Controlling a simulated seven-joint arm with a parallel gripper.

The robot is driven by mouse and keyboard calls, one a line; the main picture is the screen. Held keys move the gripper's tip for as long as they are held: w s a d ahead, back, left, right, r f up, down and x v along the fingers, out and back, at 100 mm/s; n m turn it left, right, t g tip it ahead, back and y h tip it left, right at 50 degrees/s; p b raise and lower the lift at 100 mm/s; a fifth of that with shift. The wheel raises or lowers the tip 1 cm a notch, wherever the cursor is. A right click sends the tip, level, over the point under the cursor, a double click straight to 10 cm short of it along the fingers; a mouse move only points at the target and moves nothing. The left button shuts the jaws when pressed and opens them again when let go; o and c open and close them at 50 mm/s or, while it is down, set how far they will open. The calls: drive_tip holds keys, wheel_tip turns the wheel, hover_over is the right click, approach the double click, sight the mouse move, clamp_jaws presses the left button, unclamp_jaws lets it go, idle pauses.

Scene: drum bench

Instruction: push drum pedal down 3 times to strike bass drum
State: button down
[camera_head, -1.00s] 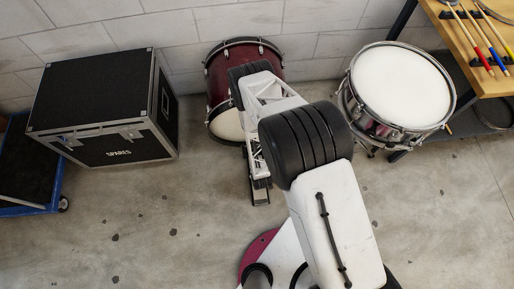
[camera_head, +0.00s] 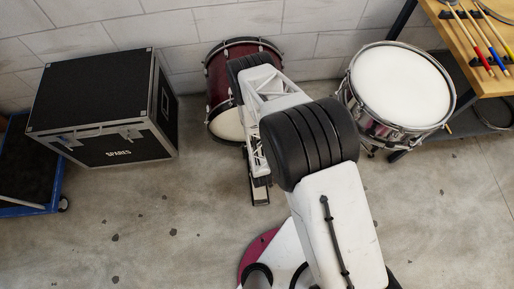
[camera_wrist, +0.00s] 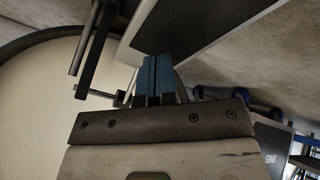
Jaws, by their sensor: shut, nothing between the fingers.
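The dark red bass drum (camera_head: 216,82) stands against the wall in the head view, partly behind my arm. Its pale head (camera_head: 228,126) faces the room and fills the left of the wrist view (camera_wrist: 40,105). The pedal's dark footboard (camera_head: 260,196) shows below my wrist; the rest of the pedal is mostly hidden. In the wrist view, a dark pedal frame with rods (camera_wrist: 97,50) stands before the drum head, and a dark plate (camera_wrist: 180,32) lies beyond the fingertips. My gripper (camera_wrist: 157,62) has blue fingers, shut and empty, close to the pedal. Contact cannot be told.
A snare drum (camera_head: 402,85) stands right of my arm. A wooden bench (camera_head: 470,55) with sticks is at the upper right. A black case (camera_head: 95,95) marked SPARES and a blue-edged cart (camera_head: 25,208) are at left. The floor in front is clear.

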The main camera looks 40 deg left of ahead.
wheel_tip(320, 180, down, 6)
drive_tip(key=shift+s+d+r, duration=0.1)
drive_tip(key=shift+r, duration=2.9)
drive_tip(key=r, duration=0.2)
drive_tip(key=s+r, duration=0.1)
drive_tip(key=d+r, duration=0.1)
drive_tip(key=r, duration=0.1)
drive_tip(key=shift+s+d+r, duration=0.1)
drive_tip(key=shift+s+r, duration=0.05)
drive_tip(key=shift+r, duration=0.2)
